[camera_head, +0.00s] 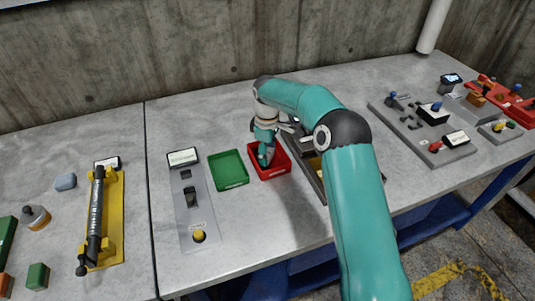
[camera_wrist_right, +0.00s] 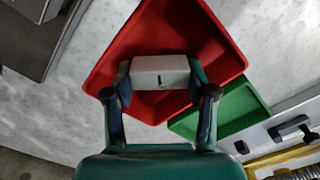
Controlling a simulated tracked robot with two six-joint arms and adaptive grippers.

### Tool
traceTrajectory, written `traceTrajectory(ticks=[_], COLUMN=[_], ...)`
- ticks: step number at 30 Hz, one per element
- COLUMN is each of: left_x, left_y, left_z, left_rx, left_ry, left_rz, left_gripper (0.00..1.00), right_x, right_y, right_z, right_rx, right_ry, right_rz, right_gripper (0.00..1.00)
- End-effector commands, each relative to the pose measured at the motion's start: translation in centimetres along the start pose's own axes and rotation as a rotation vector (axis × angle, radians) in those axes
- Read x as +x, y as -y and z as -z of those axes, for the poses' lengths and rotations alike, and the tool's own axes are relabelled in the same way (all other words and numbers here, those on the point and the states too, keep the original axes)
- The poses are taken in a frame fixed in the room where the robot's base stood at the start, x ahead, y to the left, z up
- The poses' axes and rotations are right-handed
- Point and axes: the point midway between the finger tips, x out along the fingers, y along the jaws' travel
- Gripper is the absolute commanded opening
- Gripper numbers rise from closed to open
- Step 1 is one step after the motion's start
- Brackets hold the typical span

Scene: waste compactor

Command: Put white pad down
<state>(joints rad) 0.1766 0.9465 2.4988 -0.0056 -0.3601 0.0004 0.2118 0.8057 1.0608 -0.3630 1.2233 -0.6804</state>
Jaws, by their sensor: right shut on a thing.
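The white pad (camera_wrist_right: 160,74) is a small pale block with a dark mark, seen in the right wrist view. My right gripper (camera_wrist_right: 160,82) is shut on it, with one finger on each side. The pad is over or inside the red tray (camera_wrist_right: 205,28); I cannot tell whether it touches the tray floor. In the head view my right gripper (camera_head: 266,156) points down into the red tray (camera_head: 272,174) and hides the pad. My left gripper is not in view.
A green tray (camera_head: 229,170) stands just left of the red one. A grey panel (camera_head: 195,215) with a yellow knob is further left. A dark tray (camera_head: 304,163) is close on the right, partly behind my arm. The concrete wall is behind.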

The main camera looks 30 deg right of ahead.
Motion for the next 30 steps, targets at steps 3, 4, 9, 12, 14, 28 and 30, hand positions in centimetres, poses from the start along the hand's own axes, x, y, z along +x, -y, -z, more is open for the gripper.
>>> traceTrajectory(ticks=[3, 4, 9, 12, 14, 28, 30], left_x=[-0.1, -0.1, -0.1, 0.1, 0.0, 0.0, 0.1], left_y=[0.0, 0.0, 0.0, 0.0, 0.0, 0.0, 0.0], left_z=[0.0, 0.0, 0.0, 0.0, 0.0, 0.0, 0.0], left_rx=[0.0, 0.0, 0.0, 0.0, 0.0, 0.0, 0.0], left_ry=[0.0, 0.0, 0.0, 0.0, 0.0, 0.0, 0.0], left_rz=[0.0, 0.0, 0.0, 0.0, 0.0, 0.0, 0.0], left_gripper=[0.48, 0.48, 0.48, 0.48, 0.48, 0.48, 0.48], right_x=[0.8, 0.8, 0.8, 1.0, 1.0, 0.2, -0.7], right_y=[0.0, 0.0, 0.0, 0.0, 0.0, 0.0, 0.0], right_z=[0.0, 0.0, 0.0, 0.0, 0.1, 0.1, 0.2], right_rx=[0.0, 0.0, 0.0, -0.001, -0.001, -0.001, -0.001], right_ry=[0.0, 0.0, -0.001, 0.0, -0.001, -0.002, -0.003], right_rz=[0.0, -0.001, -0.001, -0.001, -0.001, -0.003, -0.003], right_gripper=[0.16, 0.16, 0.16, 0.16, 0.63, 0.67, 0.67])
